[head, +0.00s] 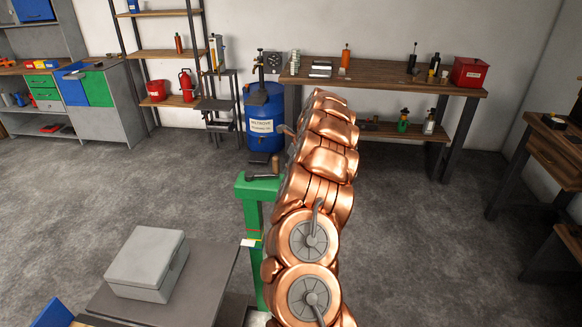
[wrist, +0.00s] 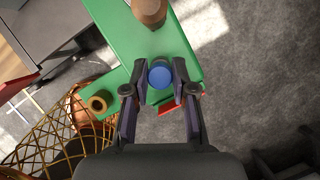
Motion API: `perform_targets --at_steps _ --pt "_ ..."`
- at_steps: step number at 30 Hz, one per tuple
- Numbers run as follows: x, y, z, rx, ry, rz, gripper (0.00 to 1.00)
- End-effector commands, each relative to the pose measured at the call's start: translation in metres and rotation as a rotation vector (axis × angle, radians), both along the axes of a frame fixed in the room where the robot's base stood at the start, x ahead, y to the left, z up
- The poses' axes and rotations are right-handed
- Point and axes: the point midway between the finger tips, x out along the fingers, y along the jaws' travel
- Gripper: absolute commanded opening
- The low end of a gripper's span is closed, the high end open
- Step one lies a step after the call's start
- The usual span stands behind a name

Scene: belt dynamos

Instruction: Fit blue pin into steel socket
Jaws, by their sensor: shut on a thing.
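In the wrist view my gripper (wrist: 160,72) is shut on the blue pin (wrist: 160,75), whose round blue top shows between the fingertips. The pin is over a green surface (wrist: 185,35); whether it touches that surface I cannot tell. No steel socket can be made out for sure. A tan ring with a dark hole (wrist: 97,104) is on a green part left of my gripper. In the head view my copper-coloured arm hides much of the middle, and neither the pin nor the fingertips can be made out.
A brown cylinder (wrist: 148,10) stands beyond the pin on the green surface. A wire basket (wrist: 60,135) is at lower left. In the head view, a green stand (head: 252,215) is left of my arm, near a grey box (head: 147,262) on a dark table.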

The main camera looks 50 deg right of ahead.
Motion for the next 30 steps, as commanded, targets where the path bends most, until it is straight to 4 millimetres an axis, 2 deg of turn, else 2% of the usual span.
perform_targets --at_steps 17,18,26,30 --pt "0.000 0.000 -0.012 0.000 0.000 0.001 0.00" --pt "0.000 0.000 -0.012 0.000 0.000 0.001 0.28" --pt "0.000 0.000 -0.012 -0.001 0.000 0.001 0.55" --pt "0.000 0.000 -0.012 -0.001 0.000 0.001 0.55"
